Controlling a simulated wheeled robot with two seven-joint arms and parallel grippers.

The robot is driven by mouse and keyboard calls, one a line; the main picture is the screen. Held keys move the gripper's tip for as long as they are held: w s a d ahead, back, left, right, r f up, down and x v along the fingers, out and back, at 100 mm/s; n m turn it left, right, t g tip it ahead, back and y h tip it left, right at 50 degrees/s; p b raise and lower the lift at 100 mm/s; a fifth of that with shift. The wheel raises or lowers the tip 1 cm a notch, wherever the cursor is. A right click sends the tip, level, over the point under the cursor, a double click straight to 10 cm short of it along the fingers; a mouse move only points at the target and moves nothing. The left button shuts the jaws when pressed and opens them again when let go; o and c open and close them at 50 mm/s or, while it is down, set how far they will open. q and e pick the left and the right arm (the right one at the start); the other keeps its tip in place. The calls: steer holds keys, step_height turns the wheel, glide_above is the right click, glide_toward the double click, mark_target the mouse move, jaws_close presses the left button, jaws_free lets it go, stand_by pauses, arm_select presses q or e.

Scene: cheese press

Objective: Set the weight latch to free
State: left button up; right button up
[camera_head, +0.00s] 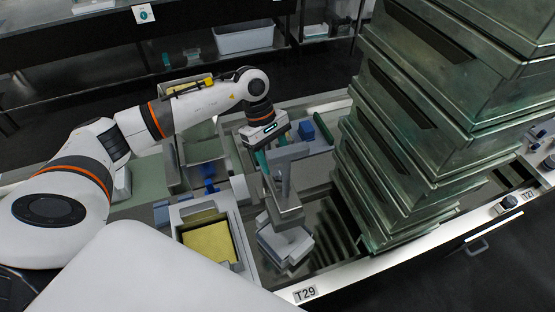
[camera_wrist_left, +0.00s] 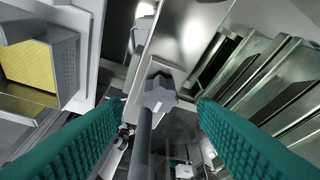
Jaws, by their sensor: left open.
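A grey press (camera_head: 290,205) with an upright plate and a block stands right of centre in the head view. My left gripper (camera_head: 270,160) is at its upper part, pointing down. In the left wrist view a grey faceted knob (camera_wrist_left: 160,92) on a dark rod (camera_wrist_left: 145,138) lies between the two teal fingers, with a gap on each side. I cannot tell for certain that this knob is the weight latch, or which setting it has. My left gripper is open and holds nothing. My right gripper is not in view.
A tall stack of green metal bins (camera_head: 425,130) stands close on the right. A grey box with a yellow block (camera_head: 209,243) stands left of the press; the yellow block also shows in the wrist view (camera_wrist_left: 40,65). A blue block (camera_head: 306,131) lies behind the press.

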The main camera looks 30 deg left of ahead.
mark_target(279, 171)
arm_select(q)
steer(key=shift+p+x, duration=0.3)
steer(key=shift+x, duration=1.2)
steer(key=shift+c, duration=0.3)
